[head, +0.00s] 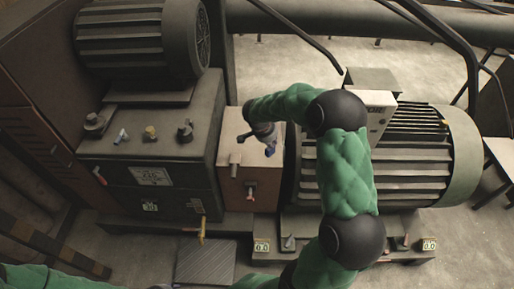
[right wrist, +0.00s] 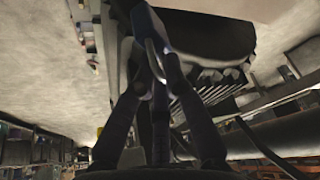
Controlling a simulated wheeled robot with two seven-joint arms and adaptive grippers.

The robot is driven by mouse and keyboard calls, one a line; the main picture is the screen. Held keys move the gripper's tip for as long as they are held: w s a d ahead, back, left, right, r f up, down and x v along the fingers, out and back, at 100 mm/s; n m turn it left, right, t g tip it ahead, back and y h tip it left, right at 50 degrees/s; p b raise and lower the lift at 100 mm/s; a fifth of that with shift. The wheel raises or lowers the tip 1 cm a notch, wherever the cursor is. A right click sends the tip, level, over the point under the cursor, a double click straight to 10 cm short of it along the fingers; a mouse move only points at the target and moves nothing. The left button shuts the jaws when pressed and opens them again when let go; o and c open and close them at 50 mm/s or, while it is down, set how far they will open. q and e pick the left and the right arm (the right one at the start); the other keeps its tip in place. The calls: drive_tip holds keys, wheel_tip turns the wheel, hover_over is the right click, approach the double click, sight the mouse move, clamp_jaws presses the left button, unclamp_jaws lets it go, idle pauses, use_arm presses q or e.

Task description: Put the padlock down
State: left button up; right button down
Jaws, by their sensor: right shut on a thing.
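My right gripper (head: 268,144) is at the end of the green arm, in front of the tan box (head: 232,150) between the two machines. In the right wrist view, the fingers of my right gripper (right wrist: 160,78) come together on a small thing with a pale, shiny curved part, which I take to be the padlock (right wrist: 154,58). The fingers hide most of it. In the head view it is too small to make out clearly. I cannot tell whether it touches anything. Part of my left arm shows at the bottom left, but its gripper is not seen.
A dark machine block (head: 150,165) with knobs on top stands to the left, under a ribbed motor (head: 135,40). A large ribbed motor (head: 425,155) stands to the right. The tan box has short pipe fittings on its front. A yellow valve (head: 201,230) sticks up near the floor.

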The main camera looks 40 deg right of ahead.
drive_tip(key=shift+w+d+f+b, duration=0.5)
drive_tip(key=shift+w+d+f, duration=0.15)
drive_tip(key=shift+w+f, duration=1.5)
drive_tip(key=shift+w+d+f+b, duration=0.5)
drive_tip(key=shift+w+d+f, duration=0.1)
drive_tip(key=shift+w+f, duration=1.55)
drive_tip(key=shift+w+d+f+b, duration=0.5)
drive_tip(key=shift+w+d+f, duration=0.15)
drive_tip(key=shift+w+f, duration=1.5)
drive_tip(key=shift+r, duration=0.1)
drive_tip(key=c, duration=1.3)
unclamp_jaws()
